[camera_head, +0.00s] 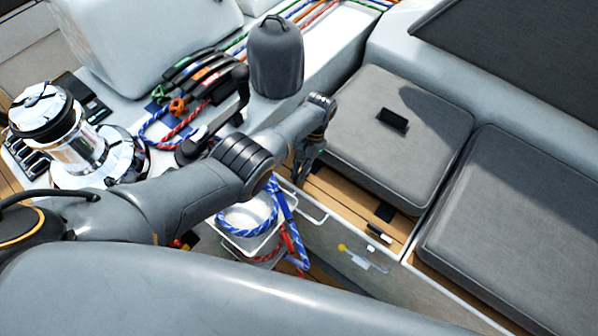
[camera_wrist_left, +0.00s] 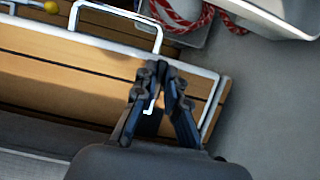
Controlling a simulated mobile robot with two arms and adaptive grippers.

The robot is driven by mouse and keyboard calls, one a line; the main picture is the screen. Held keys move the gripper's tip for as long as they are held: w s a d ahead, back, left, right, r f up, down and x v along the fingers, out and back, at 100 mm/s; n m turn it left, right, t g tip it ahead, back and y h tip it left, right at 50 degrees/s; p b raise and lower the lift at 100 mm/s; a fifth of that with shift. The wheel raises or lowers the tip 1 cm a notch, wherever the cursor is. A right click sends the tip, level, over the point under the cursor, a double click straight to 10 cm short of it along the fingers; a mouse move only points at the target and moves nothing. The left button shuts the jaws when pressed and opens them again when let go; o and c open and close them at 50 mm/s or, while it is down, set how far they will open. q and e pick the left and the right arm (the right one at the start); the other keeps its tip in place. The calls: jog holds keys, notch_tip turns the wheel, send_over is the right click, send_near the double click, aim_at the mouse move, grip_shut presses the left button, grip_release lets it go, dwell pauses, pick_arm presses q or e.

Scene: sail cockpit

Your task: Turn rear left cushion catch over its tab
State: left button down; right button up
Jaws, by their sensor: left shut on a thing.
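My left gripper (camera_head: 301,176) reaches down to the wooden seat edge beside the near-left corner of a grey cushion (camera_head: 350,150). In the left wrist view its fingers (camera_wrist_left: 168,78) are closed together over the slatted wood. A small white piece (camera_wrist_left: 151,103) shows by the left finger; it looks like part of the catch, mostly hidden by the fingers. Whether it lies over its tab cannot be told. Another small black-and-white catch (camera_head: 379,234) sits on the wood farther right, near a dark tab (camera_head: 385,211) at the cushion's edge. My right gripper is not in view.
A white rail (camera_head: 303,205) and a bin with blue and red ropes (camera_head: 247,218) stand just below the gripper. A winch (camera_head: 75,135), a winch handle and a grey bag (camera_head: 275,60) are to the left. A second cushion (camera_head: 520,215) lies at right.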

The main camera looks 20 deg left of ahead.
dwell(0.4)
pick_arm(q)
jog(key=c, duration=1.4)
grip_release()
jog(key=shift+d, duration=0.1)
jog(key=shift+w, duration=0.1)
jog(key=v, duration=1.2)
